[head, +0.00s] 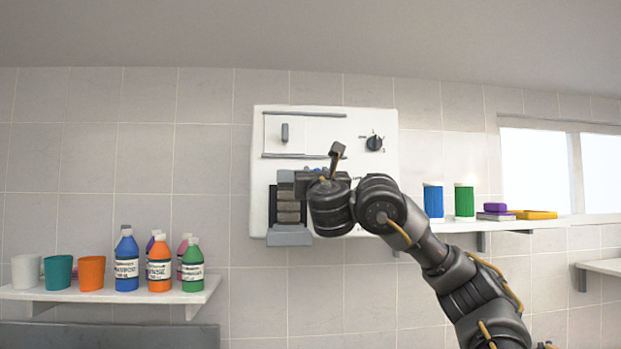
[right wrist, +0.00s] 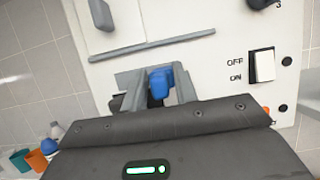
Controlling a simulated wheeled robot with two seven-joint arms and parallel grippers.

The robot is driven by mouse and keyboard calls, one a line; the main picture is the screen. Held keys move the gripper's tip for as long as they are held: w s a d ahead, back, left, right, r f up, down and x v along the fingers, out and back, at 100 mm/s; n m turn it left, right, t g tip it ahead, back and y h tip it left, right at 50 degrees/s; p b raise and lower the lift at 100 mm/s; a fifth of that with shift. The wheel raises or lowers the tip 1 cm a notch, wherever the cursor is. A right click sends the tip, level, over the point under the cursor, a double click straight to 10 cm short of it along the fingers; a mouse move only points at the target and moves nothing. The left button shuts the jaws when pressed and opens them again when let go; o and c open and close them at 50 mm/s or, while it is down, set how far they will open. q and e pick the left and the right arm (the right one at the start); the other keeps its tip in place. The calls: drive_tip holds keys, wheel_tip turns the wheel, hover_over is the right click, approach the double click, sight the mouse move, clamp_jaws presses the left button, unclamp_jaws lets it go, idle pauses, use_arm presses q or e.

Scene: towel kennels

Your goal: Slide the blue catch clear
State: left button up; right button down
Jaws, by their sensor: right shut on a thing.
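A white wall panel (head: 330,120) hangs in the middle of the head view. My right gripper (head: 322,174) is up against its lower half, and the arm reaches in from the lower right. In the right wrist view, the blue catch (right wrist: 160,80) sits between the two grey fingers of my right gripper (right wrist: 158,88), which are shut on it. Only its upper part shows there. In the head view my gripper mostly hides the catch. My left gripper is not in view.
The panel has a sliding handle (head: 285,133) between two rails, a black knob (head: 374,143) and an OFF/ON rocker switch (right wrist: 262,65). Rolled grey towels (head: 289,206) sit in a dark slot above a grey ledge (head: 289,236). Shelves with bottles (head: 127,262) and cans (head: 433,200) flank it.

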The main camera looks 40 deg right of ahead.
drive_tip(key=c, duration=1.4)
unclamp_jaws()
drive_tip(key=shift+s+d+r, duration=0.1)
drive_tip(key=shift+c, duration=0.2)
drive_tip(key=shift+o, duration=0.4)
drive_tip(key=shift+s+d, duration=0.1)
drive_tip(key=shift+s, duration=0.05)
drive_tip(key=shift+a, duration=0.2)
